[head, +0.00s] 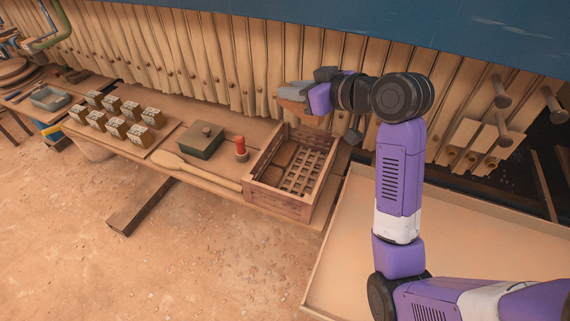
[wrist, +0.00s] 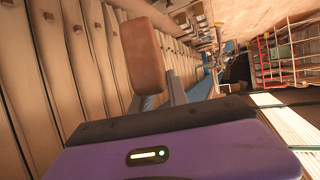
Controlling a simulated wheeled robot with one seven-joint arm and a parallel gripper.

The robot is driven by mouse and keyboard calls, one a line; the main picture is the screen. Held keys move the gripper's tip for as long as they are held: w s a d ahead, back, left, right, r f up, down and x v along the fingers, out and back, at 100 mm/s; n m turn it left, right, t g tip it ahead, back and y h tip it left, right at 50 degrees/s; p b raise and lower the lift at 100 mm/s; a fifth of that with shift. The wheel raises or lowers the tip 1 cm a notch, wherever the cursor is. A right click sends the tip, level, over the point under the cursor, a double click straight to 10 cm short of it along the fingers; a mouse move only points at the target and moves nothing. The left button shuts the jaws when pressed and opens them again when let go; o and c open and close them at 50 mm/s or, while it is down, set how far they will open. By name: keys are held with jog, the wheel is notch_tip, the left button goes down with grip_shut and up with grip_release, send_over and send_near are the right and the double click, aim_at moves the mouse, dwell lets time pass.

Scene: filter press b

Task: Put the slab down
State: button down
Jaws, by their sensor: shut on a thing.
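My gripper (head: 309,99) is shut on the slab (head: 292,94), a small brownish block partly covered by grey fingers in the head view. It is held in the air, up against the row of hanging cloths and above the back of the wooden crate. In the wrist view a brown, round-cornered slab (wrist: 143,55) stands out beyond the purple gripper body, with a grey finger (wrist: 178,90) beside it. The slab's underside and its far end are hidden.
The open wooden crate (head: 275,203) stands below, with a slatted grid (head: 305,172) inside. A red-topped object (head: 240,148), a green box (head: 200,141), a wooden paddle (head: 195,169) and several small boxes (head: 115,127) line the bench. A pale tray (head: 440,245) lies right.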

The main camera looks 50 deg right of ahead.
notch_tip(320, 180, down, 19)
dwell(0.5)
jog(key=shift+f, duration=0.1)
jog(key=shift+f+b, duration=0.35)
jog(key=shift+b, duration=0.1)
jog(key=shift+f, duration=0.25)
jog(key=c, duration=1.3)
grip_release()
